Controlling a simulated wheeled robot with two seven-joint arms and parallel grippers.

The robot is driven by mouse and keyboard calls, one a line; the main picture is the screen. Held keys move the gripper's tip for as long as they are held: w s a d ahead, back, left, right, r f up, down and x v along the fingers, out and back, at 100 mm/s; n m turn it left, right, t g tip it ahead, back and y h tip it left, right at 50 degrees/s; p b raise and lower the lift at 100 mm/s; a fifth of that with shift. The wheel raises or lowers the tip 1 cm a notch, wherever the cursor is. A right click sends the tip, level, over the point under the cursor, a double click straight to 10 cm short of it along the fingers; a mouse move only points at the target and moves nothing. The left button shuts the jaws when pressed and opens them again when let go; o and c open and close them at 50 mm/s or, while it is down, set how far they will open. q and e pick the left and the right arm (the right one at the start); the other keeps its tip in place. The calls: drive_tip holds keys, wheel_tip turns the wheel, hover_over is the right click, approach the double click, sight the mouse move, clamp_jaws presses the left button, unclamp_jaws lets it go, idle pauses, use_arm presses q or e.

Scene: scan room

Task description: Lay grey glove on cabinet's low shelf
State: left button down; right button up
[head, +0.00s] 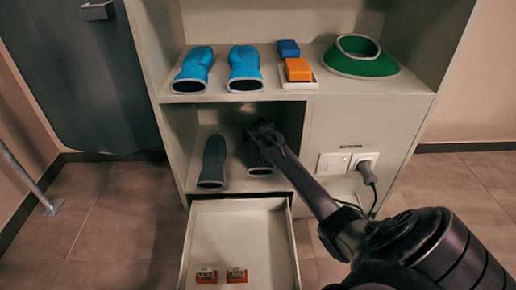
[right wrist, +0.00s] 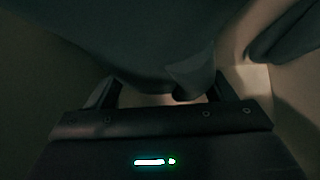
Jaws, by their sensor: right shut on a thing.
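Two grey gloves show in the cabinet's low shelf (head: 232,184) in the head view. My right gripper (head: 262,132) is inside the low compartment, shut on this right-hand glove. In the right wrist view the dark glove (right wrist: 150,65) fills the space between and beyond the fingers. Its cuff appears at or very near the shelf board; I cannot tell whether it touches. My left gripper is not in view.
The upper shelf holds two blue gloves (head: 245,68), a blue block (head: 288,48), an orange block (head: 298,69) on a white tray, and a green ring (head: 360,57). An open drawer (head: 240,225) below holds two small boxes. A plugged socket (head: 362,162) is right of the compartment.

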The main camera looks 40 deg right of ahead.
wheel_tip(320, 180, down, 3)
drive_tip(key=shift+f+b, duration=0.1)
drive_tip(key=shift+b, duration=0.7)
drive_tip(key=o, duration=1.3)
drive_tip(key=shift+o, duration=0.2)
